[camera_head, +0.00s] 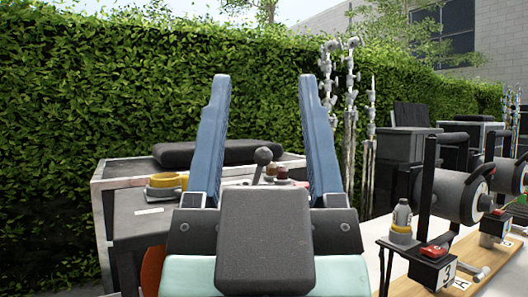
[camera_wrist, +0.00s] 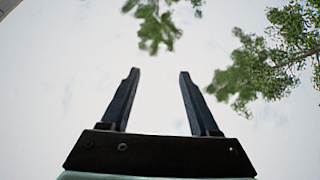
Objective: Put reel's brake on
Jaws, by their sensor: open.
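My gripper (camera_head: 265,80) is raised in front of the head camera, its two blue fingers pointing up, wide apart and empty. In the wrist view, my gripper (camera_wrist: 159,73) has only pale sky and branches beyond it. A grey reel (camera_head: 458,192) with a black handle hangs on a black stand at the right. A second reel (camera_head: 507,176) is behind it at the right edge. Below the nearer reel is a black box (camera_head: 433,267) marked 3 with a red part (camera_head: 434,251) on top. I cannot tell which part is the brake. My gripper is well left of the reels and apart from them.
A grey cart (camera_head: 108,215) stands behind my gripper, carrying a yellow roll (camera_head: 166,187) and a dark cushion (camera_head: 218,153). A bottle (camera_head: 402,216) and yellow roll stand by the nearer reel. Metal stands (camera_head: 351,140) rise before the hedge (camera_head: 90,90).

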